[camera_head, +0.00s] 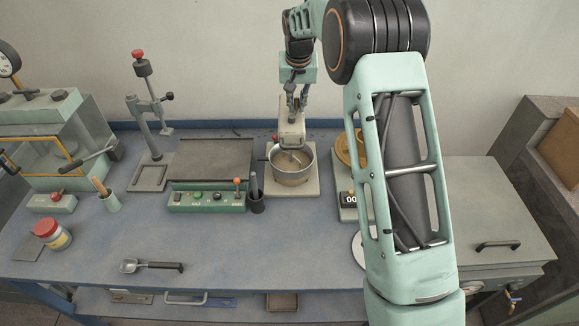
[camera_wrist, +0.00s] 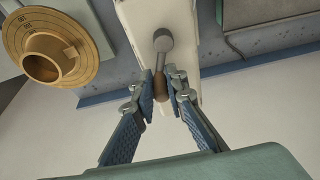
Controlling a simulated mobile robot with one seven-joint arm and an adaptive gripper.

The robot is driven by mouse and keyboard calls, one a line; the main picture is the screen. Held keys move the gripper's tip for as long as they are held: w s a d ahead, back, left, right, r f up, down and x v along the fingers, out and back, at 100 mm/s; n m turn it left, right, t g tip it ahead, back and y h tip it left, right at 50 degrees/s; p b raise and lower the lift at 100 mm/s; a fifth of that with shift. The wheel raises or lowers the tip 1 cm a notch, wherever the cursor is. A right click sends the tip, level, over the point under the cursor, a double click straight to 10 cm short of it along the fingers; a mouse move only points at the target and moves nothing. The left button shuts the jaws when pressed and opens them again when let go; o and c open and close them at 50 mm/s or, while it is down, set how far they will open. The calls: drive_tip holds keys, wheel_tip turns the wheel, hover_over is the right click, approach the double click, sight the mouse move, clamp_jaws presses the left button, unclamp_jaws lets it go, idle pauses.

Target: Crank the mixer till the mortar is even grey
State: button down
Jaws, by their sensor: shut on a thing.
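The mixer (camera_head: 292,133) stands on a pale base at the middle back of the bench. Its metal bowl (camera_head: 292,180) holds a beige-grey mix (camera_head: 287,160); whether its colour is even is too small to tell. In the wrist view, the crank (camera_wrist: 163,43) is a grey metal arm on top of the white mixer head (camera_wrist: 185,75), with a brown grip (camera_wrist: 160,95). My gripper (camera_head: 297,100) is above the mixer head. In the wrist view its blue-padded fingers (camera_wrist: 161,82) are shut on the brown grip from both sides. In the head view the crank is hidden by my gripper.
A green control box (camera_head: 207,200) and dark cup (camera_head: 257,200) stand left of the mixer. A brass ring piece (camera_head: 345,150) and a counter (camera_head: 350,199) stand close on its right, partly behind my arm. A scoop (camera_head: 150,266) lies front left. The front middle is clear.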

sight(293, 129)
drive_tip(key=shift+s+d+b, duration=0.3)
drive_tip(key=shift+d+b, duration=0.05)
drive_tip(key=shift+d, duration=0.35)
drive_tip(key=c, duration=2.7)
unclamp_jaws()
drive_tip(key=shift+s+d+f+b, duration=0.1)
drive_tip(key=shift+s+d+b, duration=0.35)
drive_tip(key=shift+s, duration=0.05)
drive_tip(key=shift+c, duration=0.2)
drive_tip(key=shift+s+d+b, duration=0.2)
drive_tip(key=shift+s+b, duration=0.2)
drive_tip(key=shift+s, duration=0.25)
clamp_jaws()
drive_tip(key=shift+s+a+f+b, duration=0.15)
drive_tip(key=shift+s+b, duration=0.6)
drive_tip(key=shift+s, duration=0.4)
drive_tip(key=shift+s+a+f+b, duration=0.1)
drive_tip(key=shift+s+a+b, duration=0.45)
drive_tip(key=shift+s, duration=0.2)
drive_tip(key=shift+s+a+f, duration=0.1)
drive_tip(key=shift+s+a, duration=0.15)
drive_tip(key=shift+a, duration=0.35)
drive_tip(key=shift+s+a+r, duration=0.2)
drive_tip(key=shift+s+a, duration=0.1)
drive_tip(key=shift+a, duration=0.35)
drive_tip(key=shift+s+a+r, duration=0.15)
drive_tip(key=shift+s+a, duration=0.05)
drive_tip(key=shift+s, duration=0.15)
drive_tip(key=shift+a, duration=0.1)
